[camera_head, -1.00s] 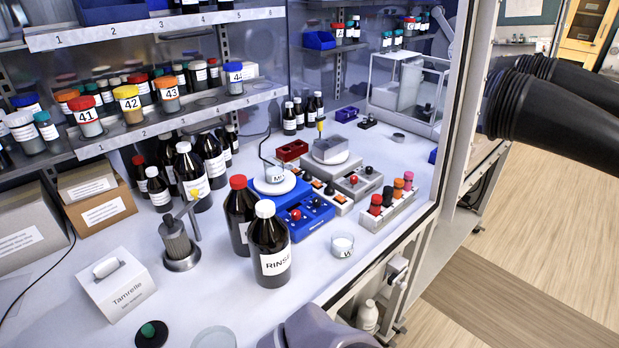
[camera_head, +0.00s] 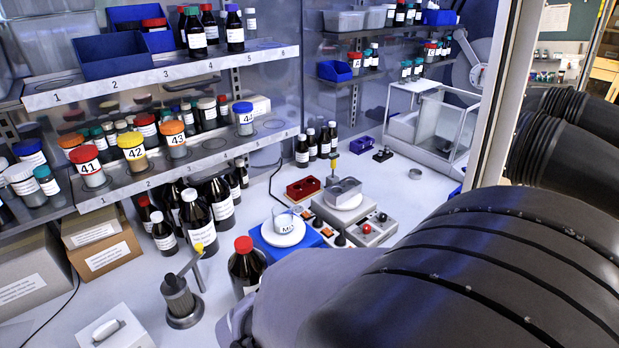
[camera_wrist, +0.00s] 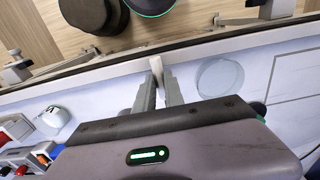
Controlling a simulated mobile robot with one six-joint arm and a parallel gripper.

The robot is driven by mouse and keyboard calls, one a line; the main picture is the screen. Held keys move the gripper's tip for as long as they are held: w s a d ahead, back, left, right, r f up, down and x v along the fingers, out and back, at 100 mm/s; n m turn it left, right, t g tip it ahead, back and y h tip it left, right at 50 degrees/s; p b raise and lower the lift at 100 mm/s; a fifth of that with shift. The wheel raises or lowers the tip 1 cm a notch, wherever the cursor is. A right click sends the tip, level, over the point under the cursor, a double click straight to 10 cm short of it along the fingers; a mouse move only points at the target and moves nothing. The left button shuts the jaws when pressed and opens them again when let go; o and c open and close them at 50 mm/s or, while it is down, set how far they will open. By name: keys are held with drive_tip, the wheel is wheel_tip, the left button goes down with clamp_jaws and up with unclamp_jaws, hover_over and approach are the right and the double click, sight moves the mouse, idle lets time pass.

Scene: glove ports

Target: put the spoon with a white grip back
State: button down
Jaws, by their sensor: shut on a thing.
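In the wrist view my gripper (camera_wrist: 158,80) is shut on a small pale piece, the white grip of the spoon (camera_wrist: 156,63), at its fingertips. The rest of the spoon is hidden or too small to make out. In the head view my arm hides the gripper and the spoon. A grey metal cylinder holder (camera_head: 180,302) stands on the bench at the lower left of the head view.
A red-capped brown bottle (camera_head: 246,266) stands right of the holder. A white box (camera_head: 115,330) stands at its lower left. Brown bottles (camera_head: 197,216) stand behind it. A numbered shelf (camera_head: 185,150) overhangs the back. A clear round dish (camera_wrist: 219,77) lies beside my gripper.

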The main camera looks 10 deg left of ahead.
drive_tip(key=w+a, duration=0.2)
drive_tip(key=shift+w+a+f, duration=0.2)
drive_tip(key=shift+w+a, duration=0.15)
drive_tip(key=shift+a, duration=0.05)
drive_tip(key=f+b, duration=0.1)
drive_tip(key=f, duration=0.1)
drive_tip(key=f+b, duration=0.1)
drive_tip(key=shift+w+a+f, duration=0.2)
drive_tip(key=shift+f, duration=0.2)
drive_tip(key=shift+r, duration=0.1)
drive_tip(key=shift+f, duration=0.2)
drive_tip(key=c, duration=1.4)
unclamp_jaws()
drive_tip(key=shift+r, duration=0.1)
drive_tip(key=shift+c, duration=0.2)
drive_tip(key=shift+r, duration=0.1)
